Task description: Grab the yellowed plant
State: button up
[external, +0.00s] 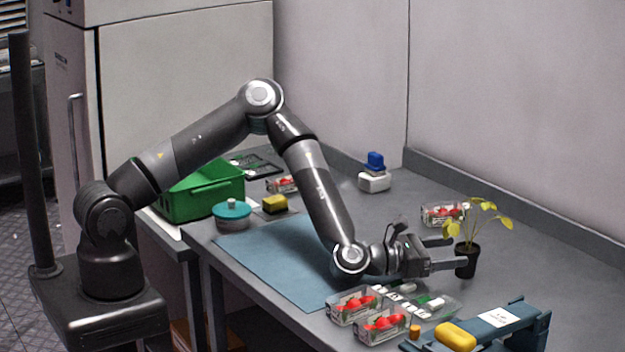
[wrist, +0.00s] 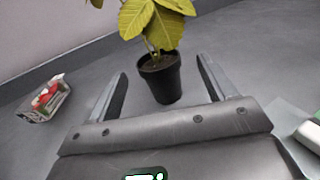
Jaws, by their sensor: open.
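The yellowed plant (external: 470,222) has yellow-green leaves and stands upright in a small black pot (external: 467,260) on the grey bench, toward the right. In the wrist view the plant (wrist: 150,20) and its pot (wrist: 160,79) are straight ahead, upper centre, with the top leaves cut off by the frame edge. My gripper (external: 452,252) is low over the bench, level with the pot and pointing at it. Its fingers (wrist: 160,92) are open, one on each side of the pot's line. The pot is at or just between the fingertips; I cannot tell whether either finger touches it.
A berry punnet (external: 443,214) is behind the plant, also at left in the wrist view (wrist: 44,98). A blue device (external: 500,325) with a yellow part is at front right. A blue mat (external: 270,262) lies left.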

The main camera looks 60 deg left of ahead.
jog(key=x, duration=0.4)
jog(key=shift+w, duration=0.25)
jog(key=c, duration=1.1)
